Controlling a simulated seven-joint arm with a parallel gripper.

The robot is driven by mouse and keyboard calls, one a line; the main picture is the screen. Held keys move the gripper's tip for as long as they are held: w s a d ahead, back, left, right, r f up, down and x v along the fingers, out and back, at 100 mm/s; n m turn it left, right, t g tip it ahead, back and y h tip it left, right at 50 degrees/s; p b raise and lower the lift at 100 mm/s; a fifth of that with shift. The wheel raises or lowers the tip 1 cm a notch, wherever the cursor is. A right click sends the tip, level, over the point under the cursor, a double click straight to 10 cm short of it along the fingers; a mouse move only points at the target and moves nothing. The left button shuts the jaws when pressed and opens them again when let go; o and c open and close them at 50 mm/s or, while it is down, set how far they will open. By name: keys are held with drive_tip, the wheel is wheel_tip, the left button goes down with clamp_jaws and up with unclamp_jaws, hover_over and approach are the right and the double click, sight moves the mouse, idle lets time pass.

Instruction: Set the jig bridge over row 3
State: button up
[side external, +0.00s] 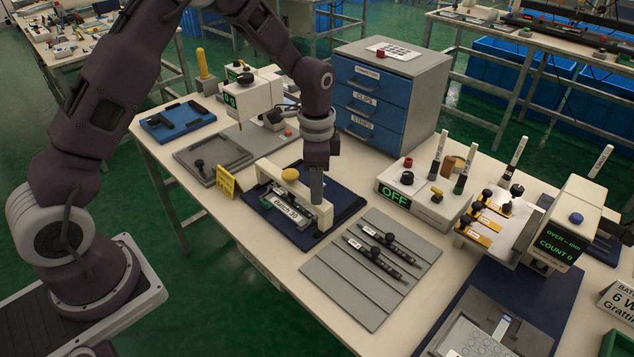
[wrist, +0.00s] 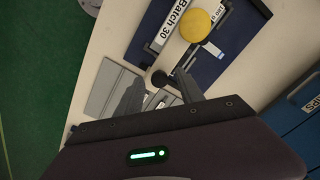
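A cream bridge-shaped piece (side external: 325,214), which I take for the jig bridge, stands on a dark blue mat (side external: 347,201). A "Batch 30" label (side external: 285,207) is at its front; this label also shows in the wrist view (wrist: 167,28). My gripper (side external: 317,200) points down at the bridge's right end. In the wrist view its fingers (wrist: 160,92) are apart, with a black knob (wrist: 160,77) showing just beyond the gap. I see nothing held. Contact with the bridge cannot be told. Row numbers are not readable.
A grey ridged board (side external: 350,290) with two dark strips and black knobs lies in front. A yellow sign (side external: 227,184) stands at left. The "OFF" box (side external: 425,195), a counter machine (side external: 575,225) and a blue drawer cabinet (side external: 390,90) stand right and behind.

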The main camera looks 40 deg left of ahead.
wheel_tip(320, 180, up, 7)
idle(0.5)
drive_tip(key=shift+r, duration=0.1)
drive_tip(key=s+r+n+t, duration=0.3)
drive_tip(key=s+r+n, duration=0.1)
drive_tip(key=s+r, duration=0.95)
drive_tip(key=s+d+r+n+t, duration=0.1)
drive_tip(key=s+n, duration=0.4)
drive_tip(key=s, duration=0.9)
drive_tip(key=shift+s+r+t, duration=0.15)
drive_tip(key=shift+s+t, duration=0.05)
drive_tip(key=shift+t, duration=0.6)
